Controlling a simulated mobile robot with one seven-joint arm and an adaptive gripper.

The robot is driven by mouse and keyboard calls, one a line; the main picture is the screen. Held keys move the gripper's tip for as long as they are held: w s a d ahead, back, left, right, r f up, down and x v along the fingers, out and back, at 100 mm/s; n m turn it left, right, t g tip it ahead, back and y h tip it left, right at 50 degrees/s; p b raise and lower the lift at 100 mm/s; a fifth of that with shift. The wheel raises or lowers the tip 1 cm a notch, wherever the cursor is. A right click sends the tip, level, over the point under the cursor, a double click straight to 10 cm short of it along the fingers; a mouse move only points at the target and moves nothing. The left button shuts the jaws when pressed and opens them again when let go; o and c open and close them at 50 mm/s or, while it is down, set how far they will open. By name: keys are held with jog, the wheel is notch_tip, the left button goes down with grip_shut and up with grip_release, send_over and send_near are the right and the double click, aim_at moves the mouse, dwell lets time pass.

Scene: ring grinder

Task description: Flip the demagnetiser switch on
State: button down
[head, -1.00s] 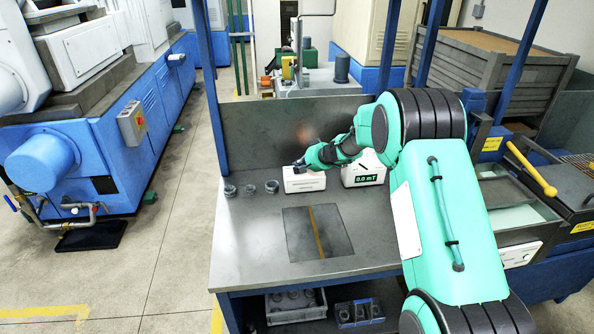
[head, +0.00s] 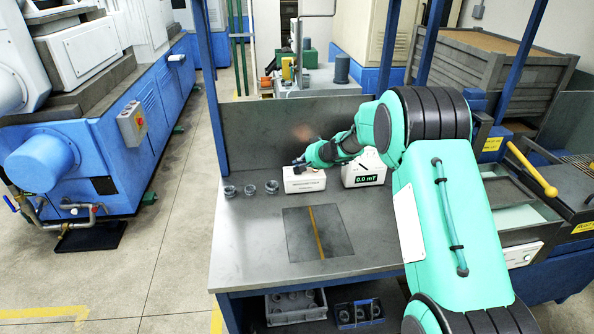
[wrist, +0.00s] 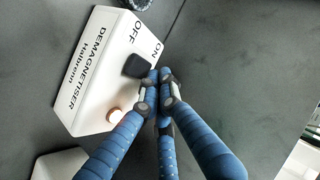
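The demagnetiser (head: 306,185) is a white box on the grey bench in the head view. Which way the switch is tipped is not clear. In the head view my gripper (head: 298,163) is at the box's top.
A white meter (head: 364,175) reading 0.0 mT stands right of the demagnetiser. Three dark rings (head: 250,190) sit on the bench to its left. A dark plate with a yellow stripe (head: 318,235) lies in front. The back panel (head: 260,130) rises behind. The bench's front left is clear.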

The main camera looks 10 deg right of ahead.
aim_at(299, 171)
jog(key=shift+s+r+p, duration=0.2)
jog(key=shift+r+p, duration=0.1)
jog(key=shift+r, duration=0.95)
jog(key=shift+s+r+p, duration=0.15)
jog(key=shift+r+p, duration=0.1)
jog(key=shift+r, duration=0.95)
jog(key=shift+s+a+r, duration=0.1)
jog(key=shift+s+r, duration=0.05)
jog(key=shift+r, duration=0.15)
jog(key=s+a+r+n+g, duration=0.1)
jog(key=s+r, duration=0.5)
jog(key=s, duration=0.4)
jog(key=s+a+r, duration=0.1)
jog(key=s+r, duration=0.6)
jog(key=s, duration=0.3)
jog(key=s+a+r+n+g, duration=0.1)
jog(key=s+a+r, duration=0.1)
jog(key=s+r, duration=0.55)
jog(key=s+d+f+h, duration=0.1)
jog(key=s+d+h, duration=0.1)
jog(key=s, duration=1)
jog(key=s+d+f+h, duration=0.1)
jog(key=s+d, duration=0.3)
jog(key=s, duration=0.9)
jog(key=s+d+f+g+h, duration=0.1)
jog(key=s+d+f+h, duration=0.1)
jog(key=s, duration=1.1)
jog(key=shift+d+m+h, duration=0.3)
jog(key=shift+d, duration=0.4)
